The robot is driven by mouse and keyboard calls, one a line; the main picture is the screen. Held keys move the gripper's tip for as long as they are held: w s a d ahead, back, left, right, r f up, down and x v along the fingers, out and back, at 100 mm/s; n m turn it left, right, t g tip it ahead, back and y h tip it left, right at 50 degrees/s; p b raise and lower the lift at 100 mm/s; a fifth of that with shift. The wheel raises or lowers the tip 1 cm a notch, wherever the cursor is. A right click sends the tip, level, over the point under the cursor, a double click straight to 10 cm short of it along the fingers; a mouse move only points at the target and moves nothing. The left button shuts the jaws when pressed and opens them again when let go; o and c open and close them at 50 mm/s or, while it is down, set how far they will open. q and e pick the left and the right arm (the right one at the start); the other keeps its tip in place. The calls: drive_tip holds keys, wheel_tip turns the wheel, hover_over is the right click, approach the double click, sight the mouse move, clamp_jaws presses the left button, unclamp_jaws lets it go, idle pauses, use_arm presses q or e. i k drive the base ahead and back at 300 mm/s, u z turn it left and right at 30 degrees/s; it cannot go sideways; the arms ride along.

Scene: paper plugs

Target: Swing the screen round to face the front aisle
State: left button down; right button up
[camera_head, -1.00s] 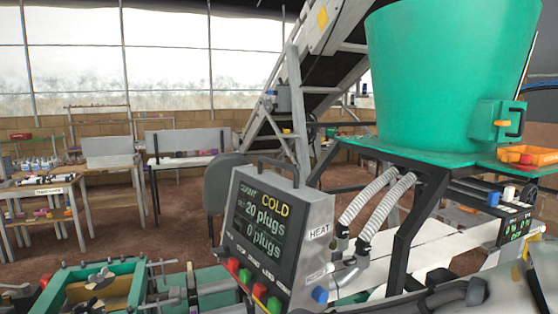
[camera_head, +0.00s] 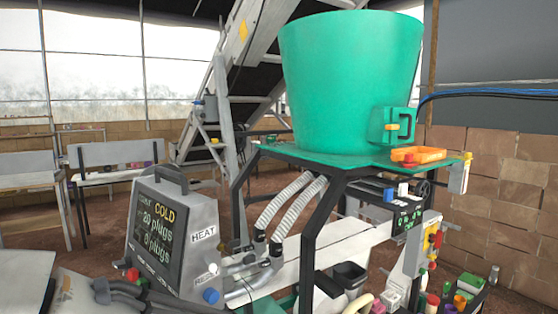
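The screen (camera_head: 158,231) is the dark front of a grey box with a handle on top, at the lower left of the head view. It faces left and towards me, seen at a slant. It reads "COLD", "20 plugs" and "0 plugs", partly hard to read. The box's side (camera_head: 204,237) shows a "HEAT" label, a second label and a blue knob. Ribbed hoses run beside it to the right. Neither gripper can be made out; a dark shape at the bottom left edge is unclear.
A green tub (camera_head: 345,85) stands on a black-legged frame right of the box, with an orange tray (camera_head: 418,154). A sloping conveyor (camera_head: 255,40) rises behind. A button panel (camera_head: 423,243) stands at lower right. A brick wall (camera_head: 495,180) closes the right; tables stand at left.

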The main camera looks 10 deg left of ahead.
sight(171, 226)
drive_tip(key=z, duration=1.25)
drive_tip(key=i, duration=0.45)
drive_tip(key=u, duration=2.65)
